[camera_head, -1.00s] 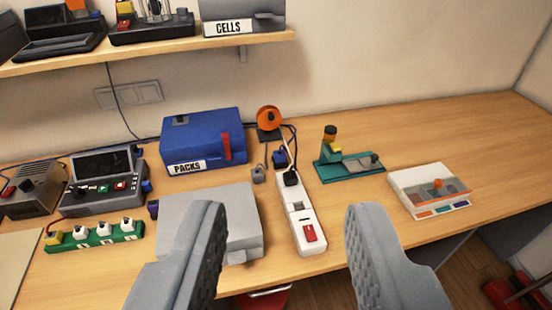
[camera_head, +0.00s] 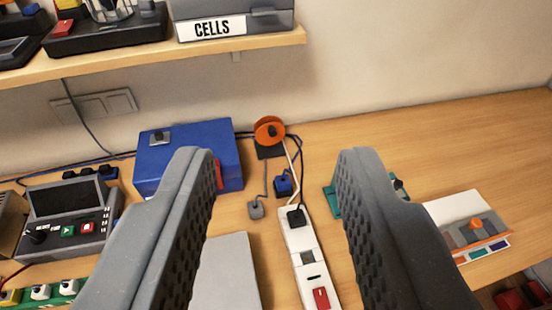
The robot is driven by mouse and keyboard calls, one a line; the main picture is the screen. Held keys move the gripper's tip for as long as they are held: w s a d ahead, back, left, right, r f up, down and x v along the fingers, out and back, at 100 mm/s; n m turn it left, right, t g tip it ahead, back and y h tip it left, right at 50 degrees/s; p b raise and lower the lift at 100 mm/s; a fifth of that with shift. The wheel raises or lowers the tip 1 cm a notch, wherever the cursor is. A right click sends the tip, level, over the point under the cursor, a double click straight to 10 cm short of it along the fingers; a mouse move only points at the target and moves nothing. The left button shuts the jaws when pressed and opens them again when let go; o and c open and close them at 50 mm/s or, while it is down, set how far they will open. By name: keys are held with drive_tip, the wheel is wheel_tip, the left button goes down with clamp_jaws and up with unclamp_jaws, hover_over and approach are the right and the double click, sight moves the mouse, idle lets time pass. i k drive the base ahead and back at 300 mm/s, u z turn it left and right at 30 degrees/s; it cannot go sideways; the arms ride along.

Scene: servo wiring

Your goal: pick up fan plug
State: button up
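A small grey plug (camera_head: 256,208) lies on the desk at the end of a thin grey cable. The cable runs up toward an orange round fan-like device (camera_head: 269,131) on a dark base. A black plug (camera_head: 296,216) sits in the far end of the white power strip (camera_head: 297,243). A small blue block (camera_head: 284,184) with a dark cable lies between them. I cannot tell for sure which of these is the fan plug. My gripper (camera_head: 277,158) is open and empty, with these things seen between its fingers.
A blue box (camera_head: 160,168) stands left, partly behind the left finger. A grey flat box (camera_head: 228,272) lies in front. A teal stand (camera_head: 333,200) is mostly hidden by the right finger. A white box (camera_head: 455,208) sits right. A shelf (camera_head: 130,67) overhangs upper left.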

sight(282, 185)
drive_tip(key=z, duration=0.2)
drive_tip(key=i, duration=0.25)
drive_tip(key=u, duration=1.9)
drive_tip(key=k, duration=1.1)
drive_tip(key=z, duration=1.25)
drive_tip(key=i, duration=1)
